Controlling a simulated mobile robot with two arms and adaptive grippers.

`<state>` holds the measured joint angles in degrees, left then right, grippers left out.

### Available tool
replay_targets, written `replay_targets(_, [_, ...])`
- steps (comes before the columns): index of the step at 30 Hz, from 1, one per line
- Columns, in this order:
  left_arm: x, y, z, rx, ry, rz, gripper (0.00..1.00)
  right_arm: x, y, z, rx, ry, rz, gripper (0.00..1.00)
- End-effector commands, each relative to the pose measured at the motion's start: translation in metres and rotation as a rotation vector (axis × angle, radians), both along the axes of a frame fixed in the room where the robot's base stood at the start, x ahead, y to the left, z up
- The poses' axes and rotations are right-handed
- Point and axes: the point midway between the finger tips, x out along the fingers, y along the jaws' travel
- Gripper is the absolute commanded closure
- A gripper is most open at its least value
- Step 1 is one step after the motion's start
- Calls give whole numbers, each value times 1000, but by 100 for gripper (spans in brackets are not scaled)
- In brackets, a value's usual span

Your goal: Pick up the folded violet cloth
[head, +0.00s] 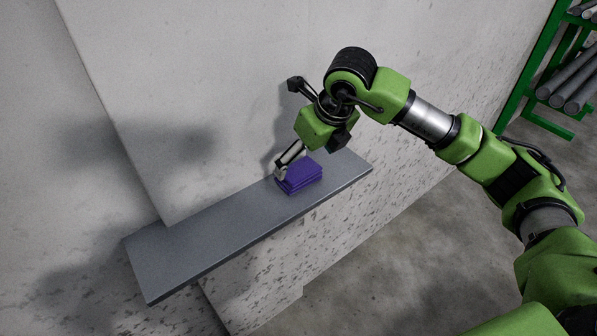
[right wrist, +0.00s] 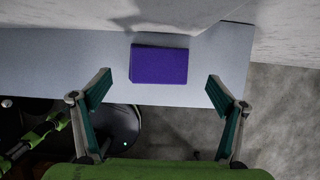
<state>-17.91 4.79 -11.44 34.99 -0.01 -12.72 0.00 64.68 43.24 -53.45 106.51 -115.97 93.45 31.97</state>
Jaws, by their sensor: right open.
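The folded violet cloth (head: 302,178) lies as a neat flat stack on the grey shelf (head: 205,235), towards its right end. My right gripper (head: 284,172) is at the cloth's left edge in the head view, and the far finger is hidden. In the right wrist view the gripper (right wrist: 159,82) is open and empty, with its fingers spread wider than the cloth (right wrist: 159,64). The cloth lies between the two finger lines, around and just beyond the tips. I cannot tell whether a finger touches it. My left gripper is out of view.
The shelf is narrow and runs along a pale, stained wall (head: 190,90); its left part is bare. Beyond its front edge is open concrete floor (head: 420,250). A green rack (head: 545,95) with grey pipes (head: 570,82) stands at the top right.

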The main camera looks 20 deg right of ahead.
Motion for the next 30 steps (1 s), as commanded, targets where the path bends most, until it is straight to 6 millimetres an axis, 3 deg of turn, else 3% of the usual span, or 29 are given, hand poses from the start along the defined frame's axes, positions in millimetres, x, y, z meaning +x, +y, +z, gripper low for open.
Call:
replay_targets(6, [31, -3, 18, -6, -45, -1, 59, 7, 6, -22, 0, 5, 1, 11])
replay_targets(12, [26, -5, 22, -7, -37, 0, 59, 16, 10, -46, 1, 2, 1, 11])
replay_targets(20, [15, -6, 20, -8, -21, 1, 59, 17, 10, -49, 1, 0, 1, 11])
replay_targets(24, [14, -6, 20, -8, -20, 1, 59, 17, 10, -49, 1, 0, 1, 47])
replay_targets(30, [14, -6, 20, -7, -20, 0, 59, 17, 10, -49, 1, 0, 1, 49])
